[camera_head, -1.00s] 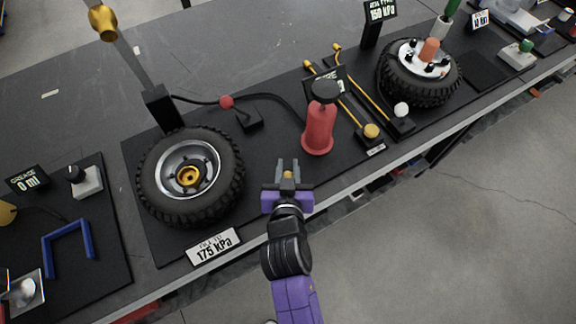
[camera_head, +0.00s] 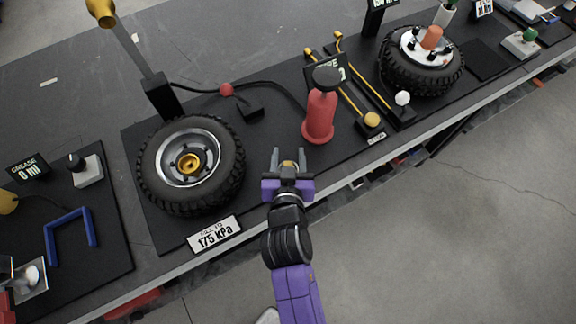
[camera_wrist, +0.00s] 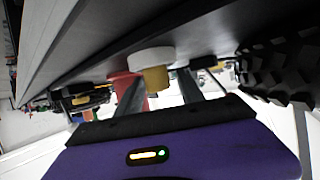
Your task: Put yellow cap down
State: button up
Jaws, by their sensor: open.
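The yellow cap (camera_head: 288,165) is a small gold-yellow piece on the black mat near the bench's front edge. In the wrist view the yellow cap (camera_wrist: 155,79) shows with a white disc-shaped end against the dark mat surface. My gripper (camera_head: 288,154) is open, with one finger on each side of the cap. In the wrist view the fingers of my gripper (camera_wrist: 160,76) stand spread, with a gap visible beside the cap. The cap's underside is hidden.
A tire (camera_head: 191,165) with a gold hub lies left of my gripper, by a 175 kPa sign (camera_head: 214,236). A red bottle-like pump (camera_head: 320,113) stands behind to the right. Yellow-handled levers (camera_head: 372,119) and a second tire (camera_head: 421,67) lie farther right.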

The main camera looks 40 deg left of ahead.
jog(key=v, duration=1.1)
jog(key=shift+s+d+r, duration=0.1)
jog(key=shift+s, duration=0.15)
jog(key=s+d+m+t+h, duration=0.1)
jog(key=s+d+m+h, duration=0.15)
jog(key=d, duration=0.85)
jog(key=s+d+m+t+h, duration=0.1)
jog(key=s+d+m, duration=0.15)
jog(key=d, duration=0.75)
jog(key=s+d+r+m+t+h, duration=0.1)
jog(key=s+d+r+h, duration=0.1)
jog(key=s+d+r, duration=0.2)
jog(key=s+d+r+m+t+h, duration=0.1)
jog(key=s+d+r+h, duration=0.2)
jog(key=s+d, duration=0.3)
jog(key=d+r, duration=0.1)
jog(key=d, duration=0.3)
jog(key=shift+s+d+r+m, duration=0.15)
jog(key=shift+d+r+m, duration=0.1)
jog(key=shift+r+m, duration=0.05)
